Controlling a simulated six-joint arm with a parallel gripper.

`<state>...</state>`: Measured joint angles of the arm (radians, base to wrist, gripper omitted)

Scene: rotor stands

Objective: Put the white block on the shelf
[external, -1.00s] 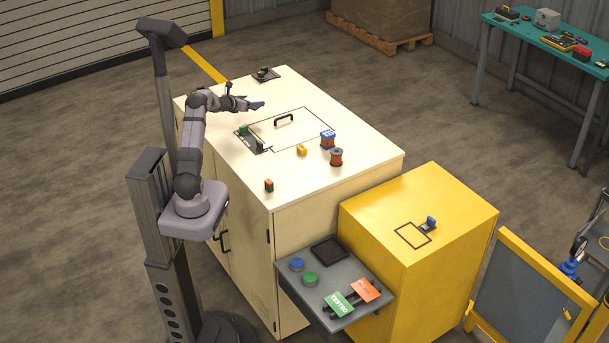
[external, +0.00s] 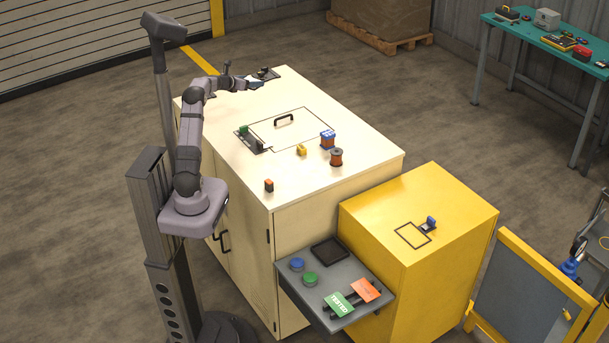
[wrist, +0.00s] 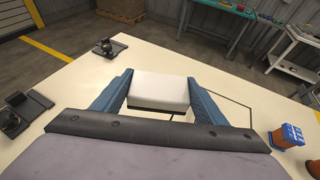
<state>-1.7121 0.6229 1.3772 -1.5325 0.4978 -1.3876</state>
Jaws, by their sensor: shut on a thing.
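My gripper (external: 256,83) is above the far part of the cream cabinet top, with its arm reaching over from the left. In the wrist view its two blue fingers (wrist: 160,92) are shut on the white block (wrist: 160,88), one finger on each side. The block is held above the cabinet top (external: 350,135). In the external view the block is too small to make out clearly. I cannot tell which surface is the shelf.
Dark stands (external: 265,74) are at the far end. A yellow cabinet (external: 450,210) is at the right.

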